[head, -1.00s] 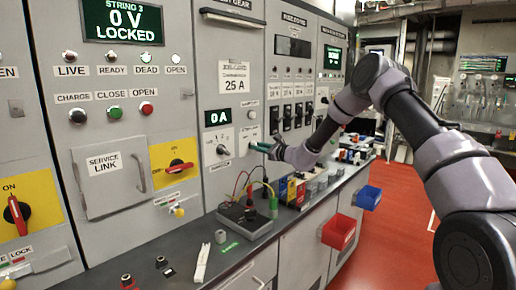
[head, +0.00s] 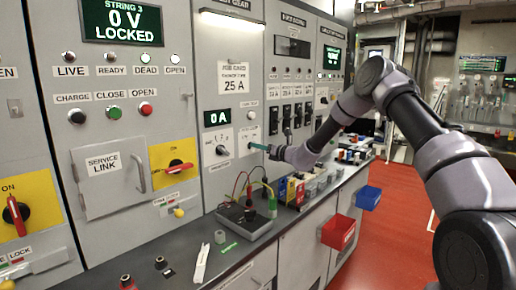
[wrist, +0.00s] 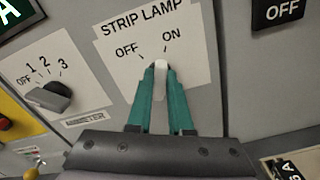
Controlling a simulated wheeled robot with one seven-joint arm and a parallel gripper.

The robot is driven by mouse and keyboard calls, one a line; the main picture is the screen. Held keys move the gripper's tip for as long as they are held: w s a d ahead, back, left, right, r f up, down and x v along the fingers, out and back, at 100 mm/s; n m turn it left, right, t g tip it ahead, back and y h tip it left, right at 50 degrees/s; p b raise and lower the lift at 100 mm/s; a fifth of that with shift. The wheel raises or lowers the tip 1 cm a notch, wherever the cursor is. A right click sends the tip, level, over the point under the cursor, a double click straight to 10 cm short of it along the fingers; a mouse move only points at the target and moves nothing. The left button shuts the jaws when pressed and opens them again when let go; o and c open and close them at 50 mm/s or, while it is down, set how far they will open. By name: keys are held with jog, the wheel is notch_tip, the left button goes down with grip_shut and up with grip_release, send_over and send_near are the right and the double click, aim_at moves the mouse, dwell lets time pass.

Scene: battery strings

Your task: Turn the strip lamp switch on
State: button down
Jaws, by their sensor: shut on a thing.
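The strip lamp switch (wrist: 160,80) is a pale lever on a white plate (wrist: 190,68) marked STRIP LAMP, OFF and ON. In the wrist view its tip points up, close to the ON tick. My gripper (wrist: 161,68) has teal fingers, one on each side of the lever, and is shut on it. In the head view my gripper (head: 259,147) reaches the panel from the right, and the lever is too small to make out. The strip lamp (head: 232,19) above the job card looks bright white.
A meter selector knob (wrist: 52,96) sits left of the switch plate. Below, the bench (head: 180,262) holds a test box (head: 245,217) with wires and several small blocks. Red (head: 338,231) and blue (head: 368,197) bins hang on its front. The red floor to the right is clear.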

jog(key=shift+f+m, duration=0.1)
jog(key=shift+m, duration=0.5)
jog(key=c, duration=0.8)
grip_release()
jog(key=shift+d, duration=0.1)
jog(key=v, duration=1)
jog(key=shift+s+d, duration=0.25)
jog(key=shift+s, duration=0.05)
